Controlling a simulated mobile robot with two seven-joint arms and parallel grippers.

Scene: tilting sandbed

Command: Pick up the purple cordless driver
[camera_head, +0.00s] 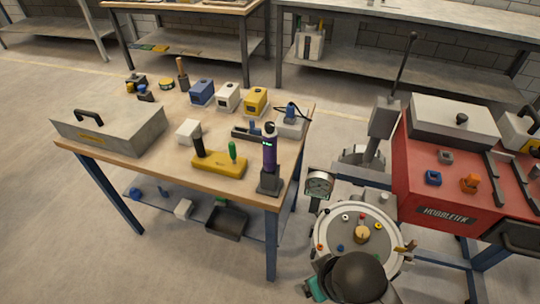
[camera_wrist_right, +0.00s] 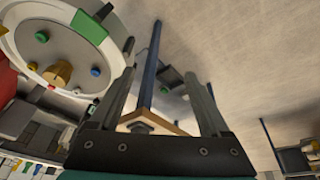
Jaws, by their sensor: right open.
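The purple cordless driver (camera_head: 269,146) stands upright with its foot in a dark base (camera_head: 270,182) at the front right corner of the workbench (camera_head: 255,205). Its top is dark and a small green light shows on it. My right gripper shows in the right wrist view (camera_wrist_right: 162,95), with its two dark fingers spread and nothing held. A corner of the workbench (camera_wrist_right: 178,129) shows beyond and between the fingers. I cannot make out the driver clearly in that view. In the head view, my right arm shows at the bottom, right of the bench. My left gripper is out of view.
A yellow block with a black and a green handle (camera_head: 220,164) lies left of the driver. Behind it is a grey-white device with a blue part (camera_head: 290,125). A round machine (camera_head: 330,235) with a gauge (camera_head: 320,182) and a red cabinet (camera_head: 435,185) stand to the right.

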